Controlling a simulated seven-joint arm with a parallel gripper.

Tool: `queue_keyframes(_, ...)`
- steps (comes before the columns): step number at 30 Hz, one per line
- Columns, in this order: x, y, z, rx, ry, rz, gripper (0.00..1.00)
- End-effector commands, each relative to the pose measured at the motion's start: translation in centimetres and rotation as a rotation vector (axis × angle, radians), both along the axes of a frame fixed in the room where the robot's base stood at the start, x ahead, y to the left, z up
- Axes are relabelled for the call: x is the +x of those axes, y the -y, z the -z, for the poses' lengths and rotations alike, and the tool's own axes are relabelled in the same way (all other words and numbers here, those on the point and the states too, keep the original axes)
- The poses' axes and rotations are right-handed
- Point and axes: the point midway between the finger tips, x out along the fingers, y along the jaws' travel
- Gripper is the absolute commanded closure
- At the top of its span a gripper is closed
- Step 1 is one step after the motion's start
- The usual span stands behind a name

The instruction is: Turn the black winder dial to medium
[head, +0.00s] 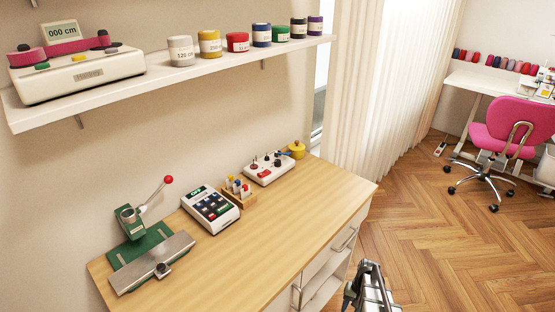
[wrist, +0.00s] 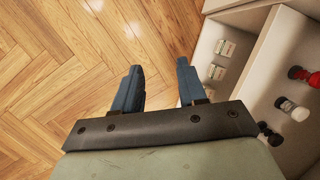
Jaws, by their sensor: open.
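A small white machine (head: 270,173) stands at the far end of the wooden table in the head view. It has a red button, a dark spindle and a small black knob (head: 278,160) on top, which looks like the winder dial. Its setting and markings are too small to read. My gripper (wrist: 158,68) is open and empty in the wrist view, its two blue-grey fingers apart above the wooden floor. In the head view my gripper (head: 368,288) is at the bottom, in front of the table and well away from the machine.
The wooden table (head: 290,215) has a clear front strip. A yellow pot (head: 297,149), a pen rack (head: 238,189), a keypad device (head: 211,208) and a green lever press (head: 143,250) stand on it. A wall shelf (head: 200,73) hangs above. White compartments (wrist: 240,50) holding small items are close at right.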

Motion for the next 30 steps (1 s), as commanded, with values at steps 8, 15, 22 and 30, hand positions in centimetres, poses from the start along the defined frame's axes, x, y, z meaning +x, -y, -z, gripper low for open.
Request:
queue_keyframes(8, 9.9, 6.4, -5.9, 0.008, 0.122, -0.044, 0.59)
queue_keyframes(15, 16.8, 10.0, -12.8, 0.014, 0.209, -0.174, 0.59)
queue_keyframes(22, 22.7, 13.6, -20.5, 0.01, 0.29, -0.3, 0.59)
queue_keyframes(30, 27.7, 16.9, -29.7, -0.004, 0.369, -0.438, 0.59)
